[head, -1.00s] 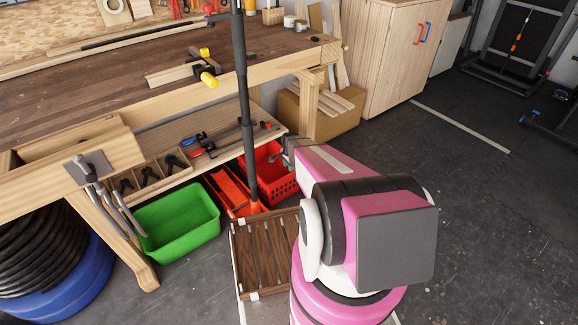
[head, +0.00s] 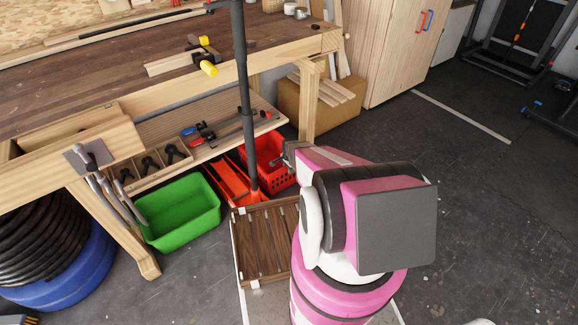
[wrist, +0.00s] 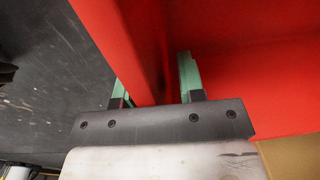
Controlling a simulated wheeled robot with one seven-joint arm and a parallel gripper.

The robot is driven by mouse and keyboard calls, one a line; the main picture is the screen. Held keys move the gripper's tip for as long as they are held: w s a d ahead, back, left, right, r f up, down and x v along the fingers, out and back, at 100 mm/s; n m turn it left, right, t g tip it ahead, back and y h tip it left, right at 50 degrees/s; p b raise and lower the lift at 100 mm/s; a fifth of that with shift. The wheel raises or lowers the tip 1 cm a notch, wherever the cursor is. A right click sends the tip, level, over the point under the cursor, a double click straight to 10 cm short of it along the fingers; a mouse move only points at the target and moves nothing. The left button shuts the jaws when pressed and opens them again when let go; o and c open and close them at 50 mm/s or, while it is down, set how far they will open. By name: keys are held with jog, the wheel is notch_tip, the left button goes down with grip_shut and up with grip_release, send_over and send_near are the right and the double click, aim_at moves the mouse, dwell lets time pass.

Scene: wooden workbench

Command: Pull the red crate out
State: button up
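The red crate (head: 283,180), with slotted sides, stands on the floor below the workbench's lower shelf. My gripper (head: 281,161) is at its right rim in the head view, partly hidden by my arm. In the wrist view, my gripper's two green fingers (wrist: 153,75) stand on either side of the crate's red wall (wrist: 140,45). The fingers are apart, with a gap showing between the wall and the right finger.
An orange-red tray (head: 228,184) and a green bin (head: 180,215) stand left of the crate. The workbench leg (head: 308,110) and a cardboard box (head: 335,113) are behind right. Floor to the right is clear.

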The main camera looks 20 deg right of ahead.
grip_shut()
jog(key=shift+s, duration=0.1)
